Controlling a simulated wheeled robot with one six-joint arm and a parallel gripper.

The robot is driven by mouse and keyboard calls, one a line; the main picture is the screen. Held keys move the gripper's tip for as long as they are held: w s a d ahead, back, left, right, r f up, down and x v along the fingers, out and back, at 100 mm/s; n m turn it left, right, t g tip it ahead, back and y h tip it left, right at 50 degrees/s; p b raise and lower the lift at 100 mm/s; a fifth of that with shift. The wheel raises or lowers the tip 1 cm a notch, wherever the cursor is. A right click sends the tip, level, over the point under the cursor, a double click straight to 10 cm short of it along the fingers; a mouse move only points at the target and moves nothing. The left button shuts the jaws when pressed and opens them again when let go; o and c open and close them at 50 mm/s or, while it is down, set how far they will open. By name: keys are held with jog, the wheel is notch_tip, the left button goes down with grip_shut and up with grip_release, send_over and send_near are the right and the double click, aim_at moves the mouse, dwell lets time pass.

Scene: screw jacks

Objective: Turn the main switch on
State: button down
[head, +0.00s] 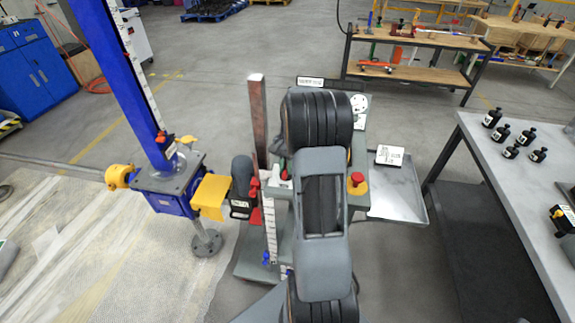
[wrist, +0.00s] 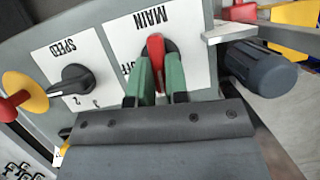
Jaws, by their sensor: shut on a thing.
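The main switch (wrist: 155,45) shows in the wrist view as a red handle on a white plate marked MAIN, which reads upside down. Its handle stands roughly upright in the picture, along the line of my fingers. My gripper (wrist: 159,68) has its two green fingers on either side of the handle and is shut on it. A label, partly hidden by the left finger, seems to read OFF. The lower part of the switch is hidden by the fingers. In the head view my arm covers the switch and my gripper.
A black speed knob (wrist: 76,80) and a red stop button (wrist: 13,103) on a yellow base sit left of the switch. A grey motor (wrist: 262,65) is close at right. In the head view, a blue screw jack (head: 160,185) stands left and a grey table (head: 500,175) right.

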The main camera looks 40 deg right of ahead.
jog(key=shift+w+n+h, duration=0.1)
jog(key=shift+n+h, duration=0.2)
jog(key=shift+n, duration=0.4)
jog(key=c, duration=1.1)
grip_release()
jog(key=v, duration=1.3)
jog(key=shift+w+d+r+b, duration=0.15)
jog(key=shift+w+r+b, duration=0.05)
jog(key=shift+r+b, duration=0.15)
